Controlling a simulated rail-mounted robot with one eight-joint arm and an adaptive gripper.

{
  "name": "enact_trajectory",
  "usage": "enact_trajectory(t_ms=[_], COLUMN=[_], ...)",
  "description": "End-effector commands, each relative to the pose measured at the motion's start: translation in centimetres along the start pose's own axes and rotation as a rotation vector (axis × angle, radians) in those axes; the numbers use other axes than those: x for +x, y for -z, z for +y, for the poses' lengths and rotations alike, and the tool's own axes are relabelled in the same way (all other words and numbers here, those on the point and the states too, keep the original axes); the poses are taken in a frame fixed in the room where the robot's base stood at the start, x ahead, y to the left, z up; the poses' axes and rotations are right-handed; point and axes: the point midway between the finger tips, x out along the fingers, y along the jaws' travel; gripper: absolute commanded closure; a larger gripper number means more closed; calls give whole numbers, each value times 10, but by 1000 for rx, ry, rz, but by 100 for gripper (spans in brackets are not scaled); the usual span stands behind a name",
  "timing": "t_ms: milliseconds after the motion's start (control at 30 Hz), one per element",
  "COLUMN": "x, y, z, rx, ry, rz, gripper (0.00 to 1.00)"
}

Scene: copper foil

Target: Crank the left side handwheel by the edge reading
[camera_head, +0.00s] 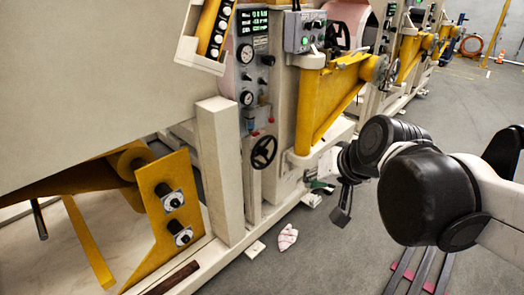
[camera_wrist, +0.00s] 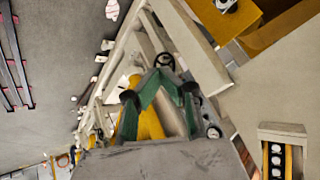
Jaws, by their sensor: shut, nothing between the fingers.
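A black spoked handwheel (camera_head: 263,152) sits low on the near machine's front, below the gauges. It also shows in the wrist view (camera_wrist: 165,61), just beyond my fingertips in the picture. A display with green digits (camera_head: 253,22) is above the gauges; its digits are too small to read. A second dark wheel (camera_head: 337,37) is farther right, behind the grey control box. My gripper (camera_head: 341,216) points down, right of the handwheel and apart from it. In the wrist view its teal-padded fingers (camera_wrist: 158,73) converge at the tips, shut and empty.
A yellow bracket arm (camera_head: 325,105) stands out from the machine to the right of the handwheel. A pale post (camera_head: 218,165) rises to its left. A crumpled cloth (camera_head: 288,237) lies on the floor.

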Motion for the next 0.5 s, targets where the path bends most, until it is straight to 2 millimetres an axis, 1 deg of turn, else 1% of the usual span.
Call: enact_trajectory(t_ms=[33,300,500], x=[15,78,128], y=[9,57,90], z=[-2,-19,-24], rx=[25,170,275], ry=[26,185,303], rz=[3,20,35], gripper=[100,100,100])
